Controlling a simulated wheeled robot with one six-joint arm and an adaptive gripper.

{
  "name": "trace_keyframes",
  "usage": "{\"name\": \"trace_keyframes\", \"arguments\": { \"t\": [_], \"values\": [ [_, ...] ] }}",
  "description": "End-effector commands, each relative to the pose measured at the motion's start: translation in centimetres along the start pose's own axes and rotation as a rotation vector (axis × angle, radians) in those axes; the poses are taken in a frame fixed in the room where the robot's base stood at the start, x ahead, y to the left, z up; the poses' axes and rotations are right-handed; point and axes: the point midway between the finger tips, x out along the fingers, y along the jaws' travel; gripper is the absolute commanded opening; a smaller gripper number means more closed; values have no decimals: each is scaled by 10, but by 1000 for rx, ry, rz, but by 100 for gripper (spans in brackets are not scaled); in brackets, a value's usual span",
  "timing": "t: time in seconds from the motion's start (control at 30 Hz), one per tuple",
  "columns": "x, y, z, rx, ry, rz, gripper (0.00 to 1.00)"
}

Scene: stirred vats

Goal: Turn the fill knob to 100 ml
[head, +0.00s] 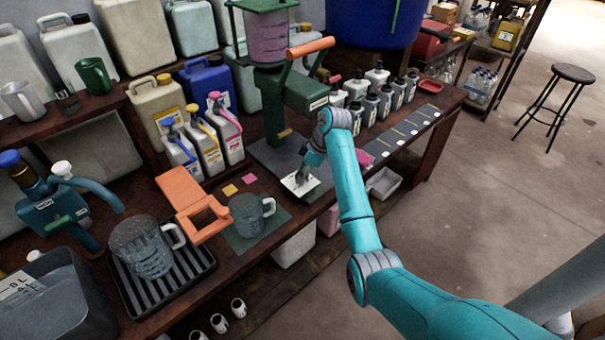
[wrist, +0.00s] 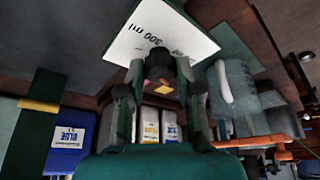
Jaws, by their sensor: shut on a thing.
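The fill knob (wrist: 160,64) is a small dark knob in front of a white dial plate. The dial plate (wrist: 150,28) reads "300 ml" beside the knob; other marks on it are partly hidden by the knob. In the head view the white dial plate (head: 296,188) lies low at the bench's front edge, below the green filling machine (head: 290,98). My gripper (wrist: 158,78) is shut on the fill knob, with a finger on each side of it. In the head view my gripper (head: 304,173) covers the knob, and its pointer cannot be read.
A glass jug (head: 246,214) stands on a green mat left of the dial, near an orange frame (head: 185,190). Another jug (head: 142,250) stands on a black ribbed tray. Labelled bottles (head: 205,140) stand behind. The floor right of the bench is clear up to a stool (head: 572,73).

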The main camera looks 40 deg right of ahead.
Motion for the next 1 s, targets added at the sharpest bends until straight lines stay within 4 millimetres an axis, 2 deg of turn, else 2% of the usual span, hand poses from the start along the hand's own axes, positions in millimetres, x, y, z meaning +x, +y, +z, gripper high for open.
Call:
{"name": "trace_keyframes", "arguments": {
  "t": [0.3,0.73,0.77,0.83,1.0],
  "values": [
    [0,1,0,-70,-1,-28,0],
    [0,1,0,-76,-1,-30,0],
    [0,1,0,-76,-1,-30,42],
    [0,1,0,-76,-1,-30,59],
    [0,1,0,-75,-1,-30,60]
  ]
}}
